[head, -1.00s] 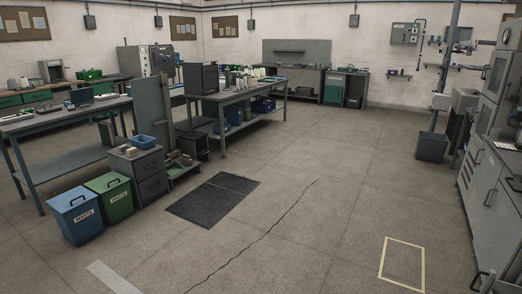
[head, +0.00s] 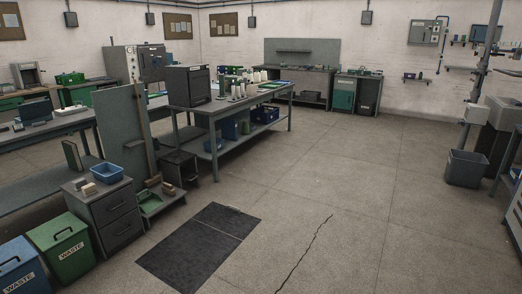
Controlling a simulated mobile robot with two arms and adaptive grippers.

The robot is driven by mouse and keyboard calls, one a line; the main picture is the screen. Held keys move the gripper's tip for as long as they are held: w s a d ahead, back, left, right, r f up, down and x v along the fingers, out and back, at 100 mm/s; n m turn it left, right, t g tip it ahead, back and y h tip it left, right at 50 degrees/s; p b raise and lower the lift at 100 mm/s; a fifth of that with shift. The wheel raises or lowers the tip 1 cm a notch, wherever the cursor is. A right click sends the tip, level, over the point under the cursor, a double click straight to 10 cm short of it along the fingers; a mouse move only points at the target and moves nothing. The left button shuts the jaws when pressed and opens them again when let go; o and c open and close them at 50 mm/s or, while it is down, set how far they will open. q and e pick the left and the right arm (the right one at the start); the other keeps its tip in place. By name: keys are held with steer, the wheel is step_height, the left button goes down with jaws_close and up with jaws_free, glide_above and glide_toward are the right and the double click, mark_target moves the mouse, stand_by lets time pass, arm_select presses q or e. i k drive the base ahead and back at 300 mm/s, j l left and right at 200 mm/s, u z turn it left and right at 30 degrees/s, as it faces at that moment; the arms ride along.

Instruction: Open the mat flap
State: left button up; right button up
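A dark grey mat (head: 188,260) lies flat on the concrete floor, low and left of centre in the head view. A thin light line crosses it and divides off a far section, which looks like the flap (head: 221,219). A small detail shows at the far edge of this section, too small to make out. The flap appears to lie flat, level with the rest of the mat. Neither of my grippers is in the view.
A grey drawer cabinet (head: 108,215), a green waste bin (head: 62,248) and a blue waste bin (head: 22,268) stand left of the mat. A workbench (head: 214,135) stands beyond it. A crack (head: 308,250) runs along the floor to the right, where the floor is open.

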mark_target(239, 224)
steer(key=i, duration=1.85)
steer(key=i+j+z, duration=0.1)
steer(key=i, duration=1.8)
steer(key=i+j+z, duration=0.1)
steer(key=i, duration=0.8)
steer(key=j, duration=0.1)
